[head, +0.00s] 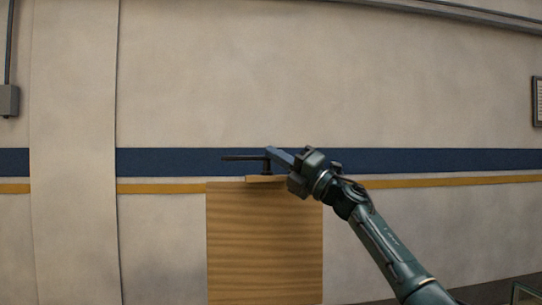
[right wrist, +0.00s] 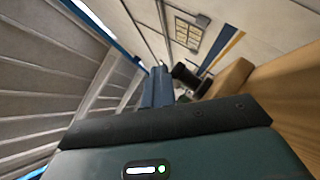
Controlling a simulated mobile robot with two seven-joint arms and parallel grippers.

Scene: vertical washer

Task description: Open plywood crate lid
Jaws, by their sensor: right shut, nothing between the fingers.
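A plywood panel of the crate (head: 265,245) stands upright in the lower middle of the head view, its broad grained face toward me. A narrow strip of lighter wood (head: 256,179) shows at its top edge. I cannot tell whether the broad face is the raised lid or a crate side. My right gripper (head: 268,160) is shut and empty at the panel's top edge, its fingers over the strip; contact is unclear. In the right wrist view the shut fingers (right wrist: 158,88) point away, with plywood (right wrist: 285,95) to their right. My left gripper is not in view.
A pale wall (head: 420,90) with a blue stripe (head: 440,161) and a yellow stripe fills the background. A grey box (head: 8,100) hangs on the wall at left. A slatted grey surface (right wrist: 50,90) shows left in the right wrist view. Space left of the panel looks clear.

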